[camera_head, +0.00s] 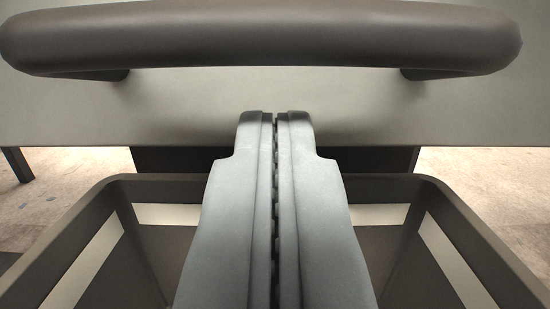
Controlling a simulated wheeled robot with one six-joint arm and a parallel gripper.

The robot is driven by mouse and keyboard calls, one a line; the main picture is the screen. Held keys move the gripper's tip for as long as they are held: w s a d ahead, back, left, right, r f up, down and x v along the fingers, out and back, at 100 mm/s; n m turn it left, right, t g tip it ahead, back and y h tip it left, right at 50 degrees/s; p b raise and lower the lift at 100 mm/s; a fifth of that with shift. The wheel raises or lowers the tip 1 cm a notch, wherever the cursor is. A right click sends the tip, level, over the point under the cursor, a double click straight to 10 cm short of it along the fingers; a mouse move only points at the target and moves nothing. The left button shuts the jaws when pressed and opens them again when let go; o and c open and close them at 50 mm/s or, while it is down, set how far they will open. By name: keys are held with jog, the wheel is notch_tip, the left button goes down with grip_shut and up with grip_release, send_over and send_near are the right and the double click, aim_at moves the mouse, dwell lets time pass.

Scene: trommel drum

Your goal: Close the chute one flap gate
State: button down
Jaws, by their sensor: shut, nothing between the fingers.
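A pale grey-green panel (190,115), which looks like the flap gate, spans the upper part of the view. A thick dark brown bar handle (260,38) runs across it on two short mounts. My gripper (275,118) is in the middle of the view with its two fingers together and nothing between them. Its fingertips appear just below the handle, in front of the panel's lower part. I cannot tell whether they touch the panel. The gripper hides part of the panel's lower edge. No chute label shows.
A dark open bin (60,238) with light bands inside lies below the panel, on both sides of my gripper. A dark leg (18,164) stands at the far left. Bare pale floor (80,180) shows at left and right behind the bin.

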jog(key=shift+w+f, duration=0.35)
jog(key=shift+w, duration=0.3)
dwell(1.4)
